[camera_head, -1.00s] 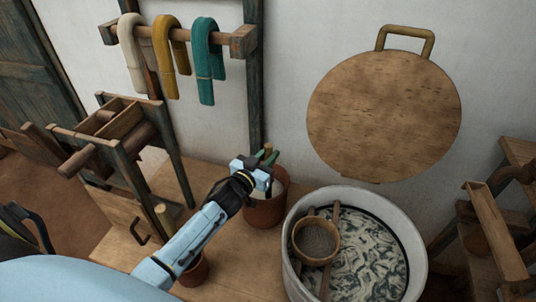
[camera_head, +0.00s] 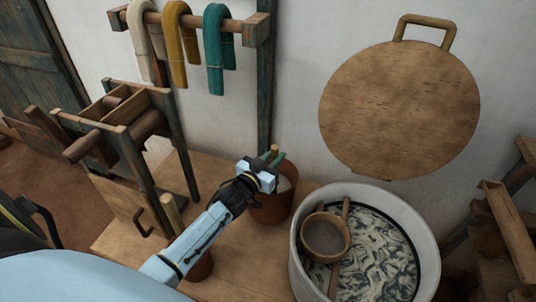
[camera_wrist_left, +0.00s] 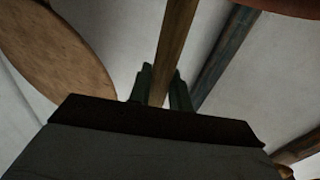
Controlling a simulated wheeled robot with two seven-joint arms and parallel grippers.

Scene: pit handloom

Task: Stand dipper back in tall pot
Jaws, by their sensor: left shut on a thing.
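My left gripper (camera_head: 272,160) is shut on a thin wooden handle, which I take for the dipper's (camera_head: 274,149). In the left wrist view the wooden shaft (camera_wrist_left: 174,50) runs up between the two dark fingers (camera_wrist_left: 160,88). The gripper is over the far-left part of a terracotta pot (camera_head: 273,207) with a pale inside, likely the tall pot. The dipper's lower end is hidden, so I cannot tell whether it is inside the pot. My right gripper is not in view.
A white tub (camera_head: 428,245) of marbled liquid stands right of the pot, with a wooden bowl (camera_head: 325,238) and sticks over it. A smaller pot (camera_head: 200,268) is partly behind my left arm. A wooden frame (camera_head: 130,135) stands left. A round board (camera_head: 400,110) hangs on the wall.

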